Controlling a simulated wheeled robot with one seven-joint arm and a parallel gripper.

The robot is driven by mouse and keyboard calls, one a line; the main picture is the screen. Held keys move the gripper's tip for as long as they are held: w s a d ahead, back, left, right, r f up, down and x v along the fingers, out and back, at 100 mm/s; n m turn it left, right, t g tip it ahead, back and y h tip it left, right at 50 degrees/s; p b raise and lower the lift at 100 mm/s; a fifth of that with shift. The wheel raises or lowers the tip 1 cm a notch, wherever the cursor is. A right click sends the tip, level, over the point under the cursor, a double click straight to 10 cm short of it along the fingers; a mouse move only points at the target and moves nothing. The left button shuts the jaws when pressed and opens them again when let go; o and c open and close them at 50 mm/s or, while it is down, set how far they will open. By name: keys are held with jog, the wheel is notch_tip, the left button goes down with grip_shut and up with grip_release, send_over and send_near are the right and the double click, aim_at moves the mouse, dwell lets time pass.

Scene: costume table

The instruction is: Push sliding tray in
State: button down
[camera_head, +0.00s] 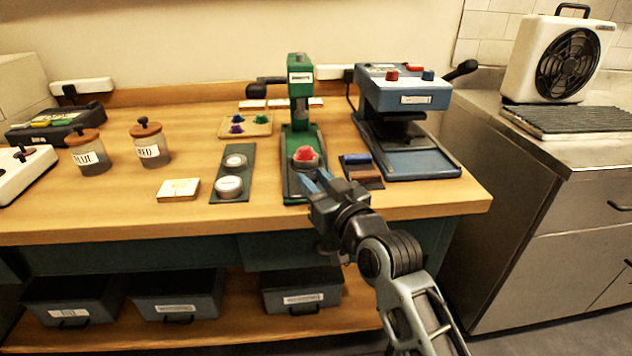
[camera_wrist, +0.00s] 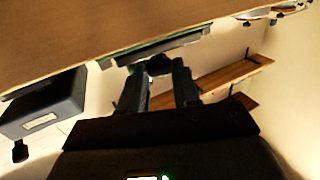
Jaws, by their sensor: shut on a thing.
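In the wrist view, the fingers (camera_wrist: 157,68) are on either side of a dark round knob (camera_wrist: 158,63) at the tray's front. The green tray edge (camera_wrist: 150,50) shows just beyond it. The fingers are shut on the knob.
A dark strip with round discs (camera_head: 232,175) lies left of the tray. Lidded jars (camera_head: 150,145) stand farther left.

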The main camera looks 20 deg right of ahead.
aim_at(313, 170)
jog(key=w+b, duration=0.1)
jog(key=w+d+b, duration=0.1)
jog(key=w, duration=0.1)
jog(key=shift+w+d+f, duration=0.1)
jog(key=shift+w+f, duration=0.05)
jog(key=shift+w, duration=0.1)
jog(key=shift+w+d, duration=0.1)
jog(key=shift+w, duration=0.35)
jog(key=c, duration=0.9)
grip_release()
jog(key=shift+o, duration=0.2)
jog(key=s, duration=0.7)
jog(key=shift+s+d, duration=0.3)
jog(key=shift+s, duration=0.1)
